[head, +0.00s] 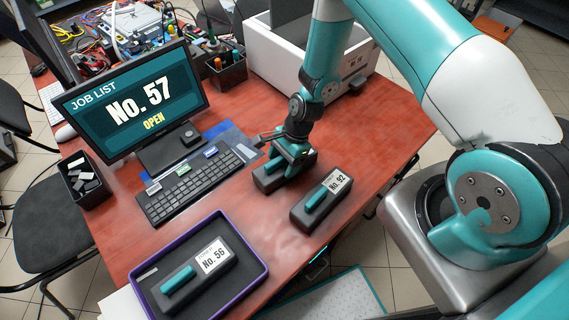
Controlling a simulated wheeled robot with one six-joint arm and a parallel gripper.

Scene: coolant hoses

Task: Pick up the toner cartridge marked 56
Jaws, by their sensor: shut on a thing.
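The toner cartridge marked No. 56 (205,281) lies in a purple-rimmed dark tray (245,240) at the front of the table. It is dark with a teal handle and a white label facing up. My gripper (289,162) is well behind and right of it, low over the table. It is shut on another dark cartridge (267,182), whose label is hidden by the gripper. I cannot tell whether this cartridge still touches the table. A cartridge marked No. 92 (335,201) lies on the table just right of my gripper.
A monitor (135,100) reads "JOB LIST No. 57 OPEN". A keyboard (195,187) lies between it and the held cartridge. A white box (295,65) stands behind my arm. A black bin (85,185) stands left. The red table (380,120) is clear at right.

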